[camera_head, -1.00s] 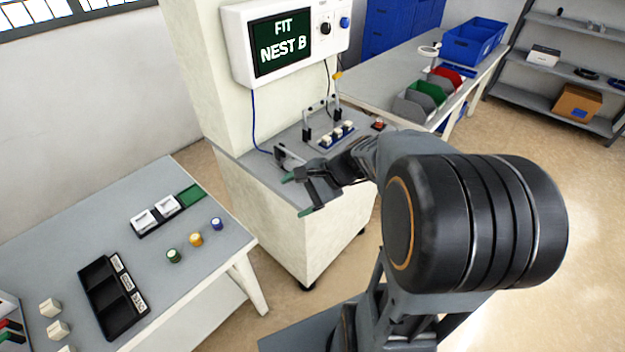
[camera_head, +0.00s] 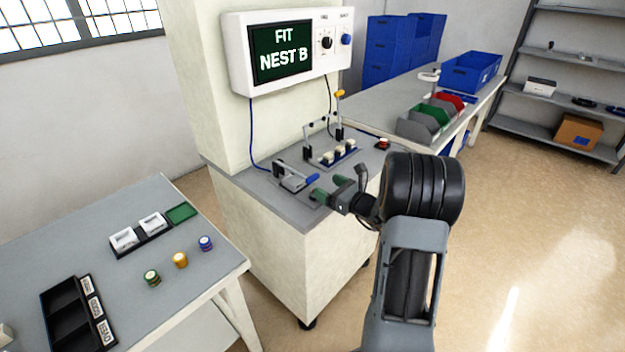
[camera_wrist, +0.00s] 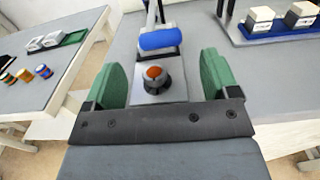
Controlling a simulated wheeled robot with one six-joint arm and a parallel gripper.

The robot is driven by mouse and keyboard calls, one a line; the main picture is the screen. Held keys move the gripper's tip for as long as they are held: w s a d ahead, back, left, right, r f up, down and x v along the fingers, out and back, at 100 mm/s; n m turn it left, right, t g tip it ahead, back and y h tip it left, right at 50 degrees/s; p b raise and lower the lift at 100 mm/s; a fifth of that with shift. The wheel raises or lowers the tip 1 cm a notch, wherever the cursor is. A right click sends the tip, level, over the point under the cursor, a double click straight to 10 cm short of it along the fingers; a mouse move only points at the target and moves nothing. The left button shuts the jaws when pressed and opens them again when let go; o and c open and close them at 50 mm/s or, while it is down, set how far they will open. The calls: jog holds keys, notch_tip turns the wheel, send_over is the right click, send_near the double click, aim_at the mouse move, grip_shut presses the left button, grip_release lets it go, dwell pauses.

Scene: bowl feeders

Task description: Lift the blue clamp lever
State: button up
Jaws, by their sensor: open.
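The blue clamp lever (camera_head: 312,179) is a blue-handled grip on a grey metal toggle clamp (camera_head: 292,180) on top of the white cabinet. Its handle also shows in the wrist view (camera_wrist: 161,39), lying crosswise just beyond my fingertips and roughly centred between them. My gripper (camera_head: 329,188) is open, with green finger pads, and it is empty. In the wrist view my gripper (camera_wrist: 160,80) has its fingers on either side of an orange-topped round part (camera_wrist: 155,74) on a light plate. The handle and the fingers look apart.
A row of white blocks on a blue base (camera_head: 338,154) stands behind the clamp, with an upright metal frame beside it. A red button (camera_head: 383,143) is at the cabinet's right. A display (camera_head: 287,50) hangs above. The left table (camera_head: 210,265) holds trays and small coloured stacks.

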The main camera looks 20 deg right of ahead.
aim_at(315, 179)
jog(key=shift+x, duration=3.45)
jog(key=shift+c, duration=0.2)
